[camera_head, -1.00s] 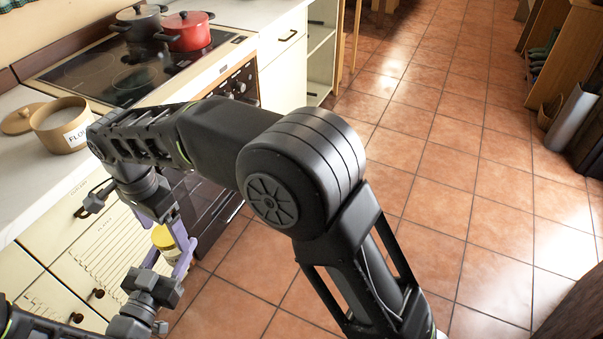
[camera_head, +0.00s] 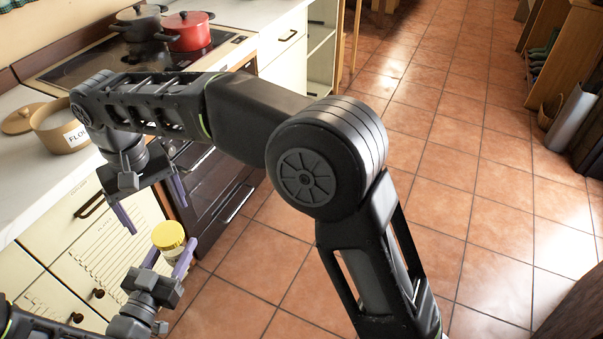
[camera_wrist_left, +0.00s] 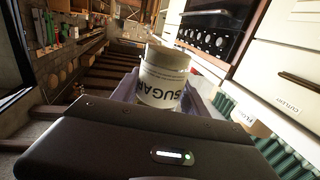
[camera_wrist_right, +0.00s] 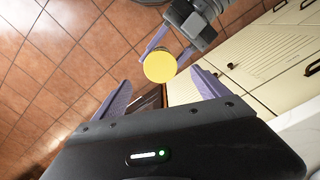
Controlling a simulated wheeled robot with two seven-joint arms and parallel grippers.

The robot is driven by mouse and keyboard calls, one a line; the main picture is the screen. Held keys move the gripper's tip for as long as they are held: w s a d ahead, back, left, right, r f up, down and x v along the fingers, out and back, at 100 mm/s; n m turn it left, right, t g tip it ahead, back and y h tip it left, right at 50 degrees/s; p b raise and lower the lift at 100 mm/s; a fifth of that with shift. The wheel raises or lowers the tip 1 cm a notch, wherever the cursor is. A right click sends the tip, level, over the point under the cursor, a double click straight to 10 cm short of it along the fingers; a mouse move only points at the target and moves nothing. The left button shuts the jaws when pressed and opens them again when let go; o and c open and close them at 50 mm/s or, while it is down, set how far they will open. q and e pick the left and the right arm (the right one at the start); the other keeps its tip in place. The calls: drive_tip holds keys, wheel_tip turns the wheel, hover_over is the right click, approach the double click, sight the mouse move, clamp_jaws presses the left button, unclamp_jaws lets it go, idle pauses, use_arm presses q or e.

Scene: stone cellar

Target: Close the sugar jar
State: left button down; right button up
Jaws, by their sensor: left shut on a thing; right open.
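The sugar jar (camera_head: 176,267) is held upright in my left gripper (camera_head: 169,258), whose purple fingers are shut on its sides. The jar's SUGAR label (camera_wrist_left: 165,86) faces the left wrist camera. A round yellow lid (camera_head: 168,236) sits on top of the jar and looks level. From above, the lid also shows in the right wrist view (camera_wrist_right: 160,66). I cannot tell how tightly it sits. My right gripper (camera_head: 154,212) is open and empty above the jar, fingers pointing down, apart from the lid.
A flour pot (camera_head: 63,128) stands on the counter at left, its loose wooden lid (camera_head: 20,118) beside it. A red pot (camera_head: 187,33) and a dark pot (camera_head: 140,24) stand at the back of the cooktop. Drawers (camera_head: 98,240) lie close behind the grippers.

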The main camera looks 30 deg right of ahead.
use_arm(q)
drive_tip(key=shift+f, duration=0.1)
use_arm(e)
drive_tip(key=w+d+f+m, duration=0.1)
drive_tip(key=d+f, duration=0.4)
drive_tip(key=d, duration=0.8)
drive_tip(key=w+d+f+m, duration=0.2)
drive_tip(key=d+f, duration=0.3)
drive_tip(key=d, duration=0.7)
use_arm(q)
drive_tip(key=shift+f+b, duration=0.4)
drive_tip(key=shift+b, duration=0.1)
use_arm(e)
drive_tip(key=s+d+r+m, duration=0.1)
drive_tip(key=d+r+m, duration=0.1)
drive_tip(key=d, duration=0.4)
drive_tip(key=shift+d+r, duration=0.4)
drive_tip(key=shift+r, duration=0.05)
drive_tip(key=shift+s, duration=0.1)
